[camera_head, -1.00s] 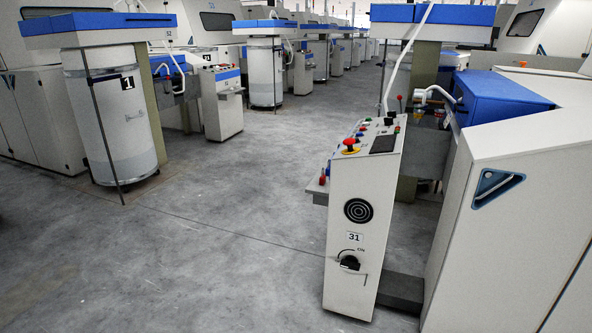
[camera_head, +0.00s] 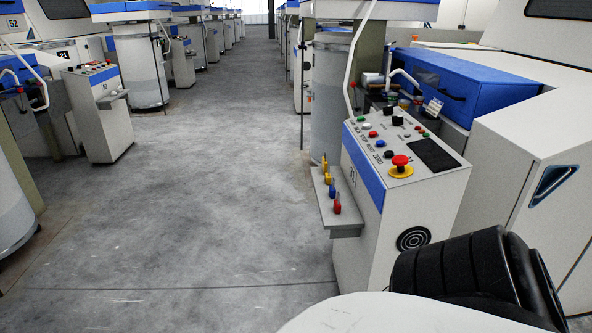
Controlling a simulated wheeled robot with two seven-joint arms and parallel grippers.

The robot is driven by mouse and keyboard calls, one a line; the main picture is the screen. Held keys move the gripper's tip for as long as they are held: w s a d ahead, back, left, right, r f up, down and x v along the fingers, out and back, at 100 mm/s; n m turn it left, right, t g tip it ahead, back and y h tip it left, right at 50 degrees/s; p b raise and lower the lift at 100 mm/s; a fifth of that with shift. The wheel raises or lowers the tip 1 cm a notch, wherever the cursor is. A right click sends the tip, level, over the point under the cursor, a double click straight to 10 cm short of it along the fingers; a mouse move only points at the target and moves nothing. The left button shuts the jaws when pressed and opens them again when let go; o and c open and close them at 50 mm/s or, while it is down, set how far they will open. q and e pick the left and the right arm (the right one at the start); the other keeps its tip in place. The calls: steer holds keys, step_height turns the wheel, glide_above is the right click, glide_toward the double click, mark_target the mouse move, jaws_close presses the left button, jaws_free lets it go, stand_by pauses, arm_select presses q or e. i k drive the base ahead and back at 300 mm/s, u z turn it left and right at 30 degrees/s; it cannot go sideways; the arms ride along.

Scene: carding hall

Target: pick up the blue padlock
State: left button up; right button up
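A small blue padlock (camera_head: 332,189) stands on the narrow grey shelf (camera_head: 346,228) on the left side of the control console (camera_head: 400,190). It is small in the picture and its details are hard to make out. A red padlock (camera_head: 337,205) is on its near side, close to the shelf's front end. Yellow padlocks (camera_head: 326,172) stand on its far side. Neither of my grippers is in view.
The console top carries a red emergency button (camera_head: 401,161) and several knobs. A white machine (camera_head: 535,165) with a blue cover (camera_head: 470,85) stands to the right. Grey floor (camera_head: 200,200) is clear left of the console. More machines line the aisle's left side.

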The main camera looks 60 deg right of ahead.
mark_target(332, 189)
steer(key=z, duration=0.65)
steer(key=i, duration=1.35)
steer(key=z, duration=1.2)
